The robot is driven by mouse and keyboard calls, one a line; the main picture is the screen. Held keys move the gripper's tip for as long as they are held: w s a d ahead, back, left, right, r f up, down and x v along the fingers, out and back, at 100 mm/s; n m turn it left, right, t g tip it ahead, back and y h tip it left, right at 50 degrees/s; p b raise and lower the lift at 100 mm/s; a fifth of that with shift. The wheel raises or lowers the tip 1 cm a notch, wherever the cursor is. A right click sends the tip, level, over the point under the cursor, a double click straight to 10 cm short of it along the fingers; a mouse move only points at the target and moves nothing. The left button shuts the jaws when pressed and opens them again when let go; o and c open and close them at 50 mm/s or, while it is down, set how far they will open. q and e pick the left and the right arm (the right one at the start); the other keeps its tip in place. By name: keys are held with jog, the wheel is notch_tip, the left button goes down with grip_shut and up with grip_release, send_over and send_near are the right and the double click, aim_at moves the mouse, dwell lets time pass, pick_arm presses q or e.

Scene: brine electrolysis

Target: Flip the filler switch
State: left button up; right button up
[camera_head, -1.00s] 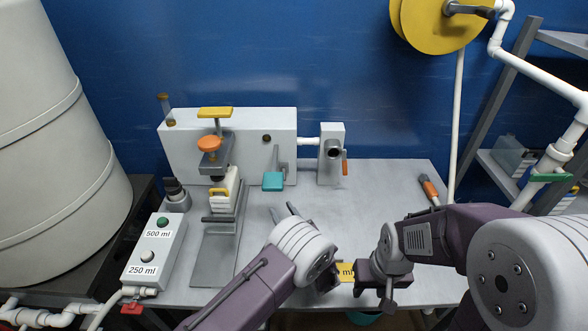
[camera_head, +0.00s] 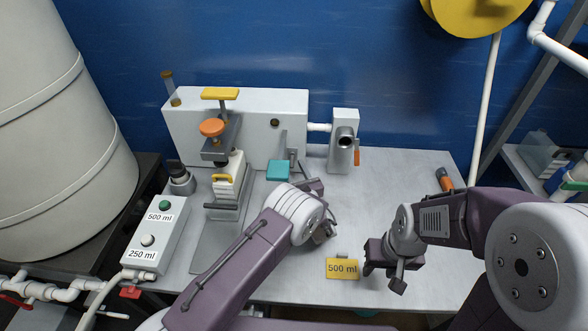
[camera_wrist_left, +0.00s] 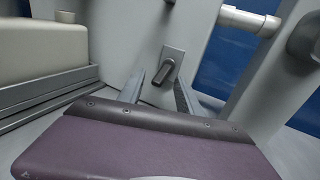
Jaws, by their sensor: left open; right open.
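In the left wrist view, a small grey switch lever (camera_wrist_left: 163,74) on a grey plate sits on the pale front wall of the filler machine. My left gripper (camera_wrist_left: 160,88) is open, with one finger on each side of the lever in this view. I cannot tell whether a finger touches it. In the head view, the filler (camera_head: 240,125) is a white housing at the back of the table, and my left gripper (camera_head: 306,174) is at its lower right front, beside the teal pad (camera_head: 280,170). My right gripper (camera_head: 383,277) is open and empty.
A yellow "500 ml" card (camera_head: 342,268) is at the table's front edge. A button box (camera_head: 157,238) stands at the left. A white valve block (camera_head: 344,140) with an orange handle is right of the filler. The table's right part (camera_head: 400,185) is mostly clear.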

pick_arm(q)
jog(key=shift+w, duration=0.1)
pick_arm(e)
jog(key=shift+w, duration=0.1)
pick_arm(q)
grip_shut()
jog(key=shift+r+p, duration=0.2)
jog(key=shift+p, duration=0.1)
notch_tip(320, 180, up, 2)
jog(key=m+g+p, duration=0.1)
jog(key=g+p, duration=0.1)
jog(key=p, duration=0.3)
jog(key=shift+g+h, duration=0.3)
jog(key=shift+h, duration=0.1)
jog(key=shift+s+f+m+g, duration=0.2)
jog(key=shift+m+g, duration=0.1)
jog(key=shift+g, duration=0.3)
grip_release()
jog(key=shift+d, duration=0.1)
pick_arm(e)
notch_tip(320, 180, up, 6)
jog(key=shift+f, duration=0.1)
